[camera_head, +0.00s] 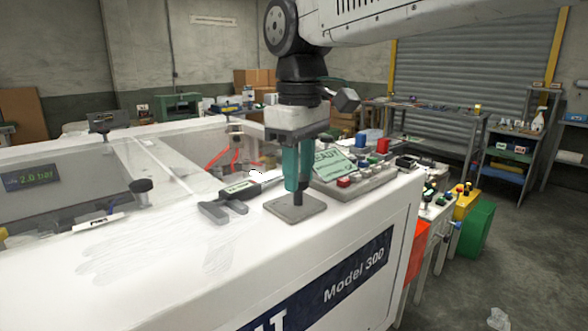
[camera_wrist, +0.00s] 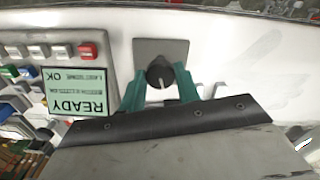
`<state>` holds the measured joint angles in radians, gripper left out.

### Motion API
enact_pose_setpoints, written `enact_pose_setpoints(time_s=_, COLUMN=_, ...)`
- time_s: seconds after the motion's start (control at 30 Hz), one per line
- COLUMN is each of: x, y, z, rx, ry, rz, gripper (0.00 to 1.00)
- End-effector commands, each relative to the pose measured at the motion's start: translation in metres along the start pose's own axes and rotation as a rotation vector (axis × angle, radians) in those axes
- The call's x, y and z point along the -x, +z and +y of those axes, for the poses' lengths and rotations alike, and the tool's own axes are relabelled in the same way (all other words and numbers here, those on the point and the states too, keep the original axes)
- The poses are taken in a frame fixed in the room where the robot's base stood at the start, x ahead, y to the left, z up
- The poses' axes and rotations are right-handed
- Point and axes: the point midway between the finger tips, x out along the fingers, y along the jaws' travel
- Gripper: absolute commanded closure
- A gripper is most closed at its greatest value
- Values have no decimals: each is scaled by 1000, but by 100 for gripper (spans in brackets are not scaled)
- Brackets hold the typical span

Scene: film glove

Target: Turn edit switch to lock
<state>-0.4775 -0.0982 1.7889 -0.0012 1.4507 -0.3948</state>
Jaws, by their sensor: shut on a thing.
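The edit switch is a dark round knob (camera_wrist: 159,73) on a square grey plate (camera_head: 295,208), on top of the white machine. In the wrist view, a white line on the knob points down towards my gripper. My gripper (camera_head: 297,183) points down at the plate from above, with two green fingers. In the wrist view the fingers (camera_wrist: 163,88) stand on either side of the knob and are shut on it. In the head view the fingers mostly hide the knob. I see no legible edit or lock marking on the plate.
A grey control panel (camera_head: 372,181) with coloured buttons and a display (camera_head: 332,165) reading READY stands just right of the plate. A grey forked tool (camera_head: 222,208) lies close on the left. The white machine top (camera_head: 160,252) is clear towards the front left.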

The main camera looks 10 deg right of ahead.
Motion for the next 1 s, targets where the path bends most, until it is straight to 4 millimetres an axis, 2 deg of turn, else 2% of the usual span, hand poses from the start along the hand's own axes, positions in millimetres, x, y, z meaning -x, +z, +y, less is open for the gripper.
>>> enact_pose_setpoints(time_s=0.5, x=0, y=-1, z=-2, rx=404, ry=-4, rz=3, gripper=91)
enact_pose_setpoints(time_s=1.0, x=0, y=-1, z=-3, rx=526, ry=-6, rz=3, gripper=91)
